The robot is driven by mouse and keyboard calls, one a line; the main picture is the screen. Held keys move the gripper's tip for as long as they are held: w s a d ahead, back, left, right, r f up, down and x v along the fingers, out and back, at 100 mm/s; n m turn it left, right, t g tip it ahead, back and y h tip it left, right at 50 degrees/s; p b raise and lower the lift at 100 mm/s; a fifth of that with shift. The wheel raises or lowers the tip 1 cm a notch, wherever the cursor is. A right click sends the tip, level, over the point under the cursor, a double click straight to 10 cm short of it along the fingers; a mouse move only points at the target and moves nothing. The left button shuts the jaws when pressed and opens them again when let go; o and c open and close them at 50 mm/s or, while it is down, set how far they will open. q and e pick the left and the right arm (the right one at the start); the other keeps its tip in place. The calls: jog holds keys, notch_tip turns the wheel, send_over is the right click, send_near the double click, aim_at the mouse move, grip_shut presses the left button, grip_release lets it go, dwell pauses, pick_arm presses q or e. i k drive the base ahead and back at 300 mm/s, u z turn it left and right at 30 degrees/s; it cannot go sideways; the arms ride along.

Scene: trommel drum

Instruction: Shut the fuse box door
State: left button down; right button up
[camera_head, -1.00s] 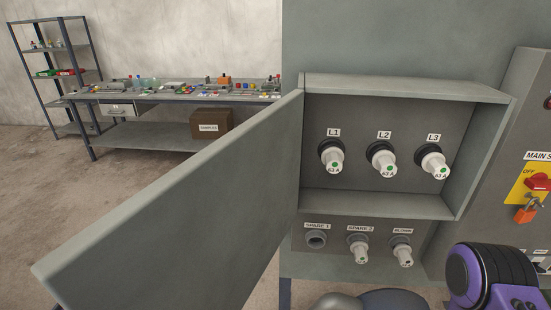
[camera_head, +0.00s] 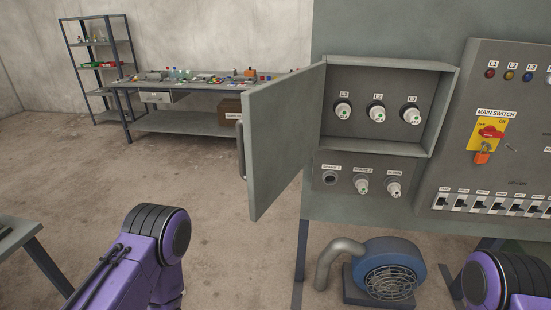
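The fuse box (camera_head: 388,149) is mounted on a grey-green panel, with its interior in plain view. Its door (camera_head: 281,140) stands wide open, swung out to the left from the box's left edge, with a handle (camera_head: 241,150) at its outer edge. Inside the box are three white fuses labelled L1 (camera_head: 343,110), L2 (camera_head: 377,113) and L3 (camera_head: 411,115). Purple and black links of my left arm (camera_head: 150,250) and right arm (camera_head: 497,280) show at the bottom, apart from the door. Neither gripper is in view.
A switch panel (camera_head: 508,80) with a padlocked red main switch (camera_head: 491,132) is right of the box. Spare fuse holders (camera_head: 362,184) sit below it. A blue blower (camera_head: 391,270) stands beneath. A workbench (camera_head: 190,88) and shelf (camera_head: 97,70) are behind. Floor left of the door is clear.

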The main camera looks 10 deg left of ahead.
aim_at(278, 132)
jog(key=k, duration=0.6)
jog(key=z, duration=3.35)
jog(key=k, duration=1.75)
jog(key=u, duration=2.45)
jog(key=i, duration=1.65)
jog(key=z, duration=0.05)
